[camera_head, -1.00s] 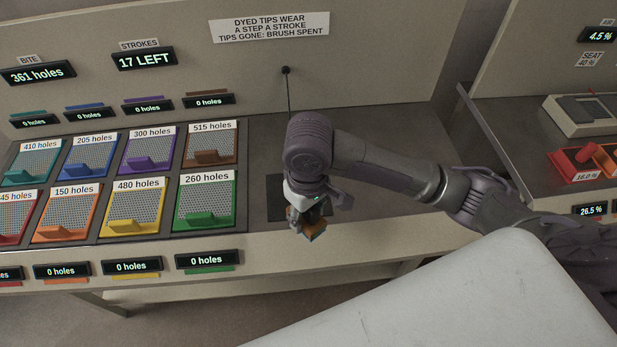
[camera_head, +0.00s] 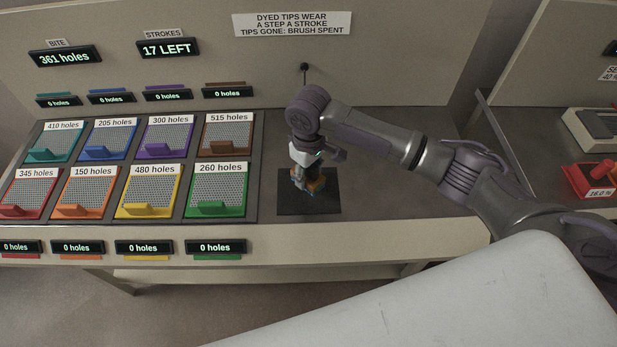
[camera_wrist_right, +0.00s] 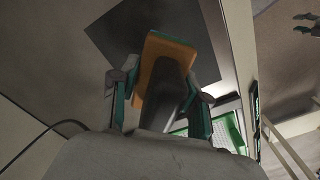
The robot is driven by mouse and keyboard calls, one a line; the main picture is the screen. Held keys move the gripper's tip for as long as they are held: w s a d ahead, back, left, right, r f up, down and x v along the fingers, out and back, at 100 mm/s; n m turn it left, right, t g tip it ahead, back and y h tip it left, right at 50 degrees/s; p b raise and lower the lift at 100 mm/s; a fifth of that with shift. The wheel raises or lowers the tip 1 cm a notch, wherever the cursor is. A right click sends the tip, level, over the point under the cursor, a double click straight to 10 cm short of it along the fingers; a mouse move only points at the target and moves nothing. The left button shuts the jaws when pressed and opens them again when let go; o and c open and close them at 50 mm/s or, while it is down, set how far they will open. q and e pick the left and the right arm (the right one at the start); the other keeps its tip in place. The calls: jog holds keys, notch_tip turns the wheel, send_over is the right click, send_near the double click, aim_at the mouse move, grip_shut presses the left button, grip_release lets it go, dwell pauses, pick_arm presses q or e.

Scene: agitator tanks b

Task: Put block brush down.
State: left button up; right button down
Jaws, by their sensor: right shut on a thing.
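The block brush (camera_wrist_right: 165,75) has an orange-brown block with a dark handle. My right gripper (camera_head: 307,183) is shut on it, and the wrist view shows the fingers (camera_wrist_right: 160,95) on either side of the handle. In the head view the brush (camera_head: 316,187) is partly hidden by the gripper, over a dark square mat (camera_head: 325,205). I cannot tell whether it touches the mat. The mat also shows in the wrist view (camera_wrist_right: 115,30). Small finger-like parts, seemingly my left gripper (camera_wrist_right: 303,22), show at the wrist view's top right, too small to judge.
Coloured perforated trays stand left of the mat; the green one (camera_head: 218,190) is nearest. Bare counter (camera_head: 400,200) lies right of the mat. A red tray (camera_head: 590,178) sits on the right-hand bench.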

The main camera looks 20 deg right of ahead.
jog(key=shift+f, duration=1.35)
jog(key=c, duration=0.6)
grip_release()
jog(key=shift+s+f, duration=0.1)
jog(key=shift+o, duration=0.2)
notch_tip(320, 180, up, 12)
jog(key=shift+r+b, duration=0.15)
jog(key=shift+b, duration=0.75)
jog(key=shift+s, duration=0.1)
